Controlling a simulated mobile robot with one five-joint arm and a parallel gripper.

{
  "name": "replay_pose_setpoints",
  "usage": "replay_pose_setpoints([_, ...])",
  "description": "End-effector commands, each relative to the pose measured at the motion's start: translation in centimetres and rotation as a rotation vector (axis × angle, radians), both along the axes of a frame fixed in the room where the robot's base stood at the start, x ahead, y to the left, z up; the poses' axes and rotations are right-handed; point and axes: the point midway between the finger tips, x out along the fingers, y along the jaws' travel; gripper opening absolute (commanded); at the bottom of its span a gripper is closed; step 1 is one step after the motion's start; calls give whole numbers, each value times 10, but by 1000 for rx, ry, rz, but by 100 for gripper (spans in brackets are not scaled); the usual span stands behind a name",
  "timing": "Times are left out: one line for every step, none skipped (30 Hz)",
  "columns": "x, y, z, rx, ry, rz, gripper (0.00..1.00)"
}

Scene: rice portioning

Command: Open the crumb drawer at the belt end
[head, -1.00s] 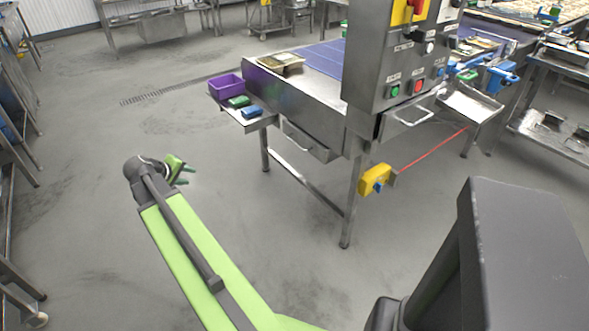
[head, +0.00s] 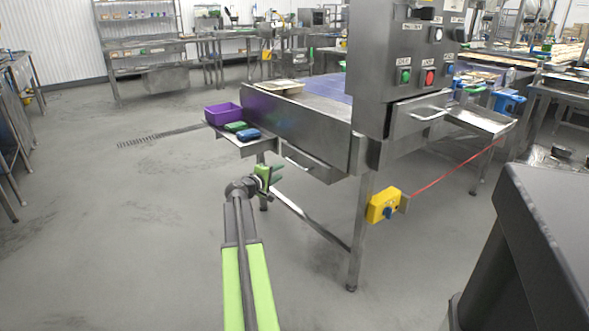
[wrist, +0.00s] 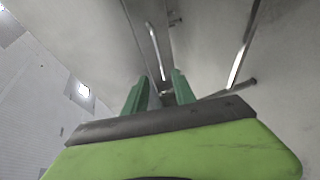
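The belt table (head: 290,118) has a steel drawer (head: 322,172) slung under its near left side, with a bar handle (head: 297,163) on its front. It looks shut. My gripper (head: 276,178) is low in front of this drawer, just left of and below the handle, apparently apart from it. In the wrist view my gripper (wrist: 158,92) has its two green fingers spread with nothing between them. A thin bar handle (wrist: 155,50) on a steel face shows beyond the fingertips. A second drawer (head: 408,118) with a handle sits under the control box.
A side shelf (head: 228,143) at the belt end holds a purple bin (head: 223,114) and green and blue blocks, just above my gripper. A table leg (head: 358,235) and a low crossbar (head: 312,220) stand to the right, with a yellow switch box (head: 383,206). The floor at left is clear.

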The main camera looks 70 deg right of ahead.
Motion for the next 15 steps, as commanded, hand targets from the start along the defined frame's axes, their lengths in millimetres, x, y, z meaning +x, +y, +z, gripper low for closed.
replay_pose_setpoints([-1,-16,-5,0,0,-3,32])
replay_pose_setpoints([-2,-24,-7,0,0,-3,32])
replay_pose_setpoints([-4,-34,-9,0,-1,-2,32])
replay_pose_setpoints([-4,-41,-10,0,-1,-2,32])
replay_pose_setpoints([-6,-49,-11,0,0,-2,32])
replay_pose_setpoints([-8,-59,-13,0,0,-2,32])
replay_pose_setpoints([-9,-66,-15,0,0,-2,32])
replay_pose_setpoints([-10,-73,-16,0,0,-1,32])
replay_pose_setpoints([-12,-82,-18,0,0,-2,32])
replay_pose_setpoints([-13,-89,-19,0,0,-2,32])
replay_pose_setpoints([-14,-96,-20,0,-1,-2,32])
replay_pose_setpoints([-15,-103,-21,1,-1,-1,32])
replay_pose_setpoints([-16,-108,-22,1,-1,0,32])
replay_pose_setpoints([-17,-113,-23,1,-1,0,32])
replay_pose_setpoints([-18,-119,-24,1,-1,0,32])
